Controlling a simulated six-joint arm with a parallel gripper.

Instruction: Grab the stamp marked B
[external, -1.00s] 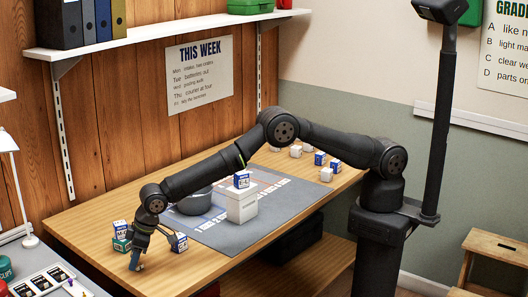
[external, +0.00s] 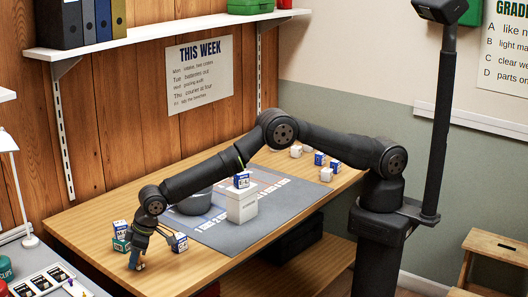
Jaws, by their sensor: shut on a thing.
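My gripper (external: 137,258) points down over the left front end of the wooden table. It is shut on a small dark, bluish thing (external: 138,266) that looks like a stamp. Its letter cannot be read from here, and the fingers hide much of it. At the lower left, a tray (external: 20,294) has several white-and-dark slots, and a small purple-pink item shows beside it. No mark B is legible there.
A blue-and-white box (external: 180,243) stands close to the right of my gripper. More small boxes (external: 119,228) are stacked at its left. A grey mat (external: 215,238) bears a white block (external: 241,207) with a box on top. Small boxes (external: 320,158) stand at the far right.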

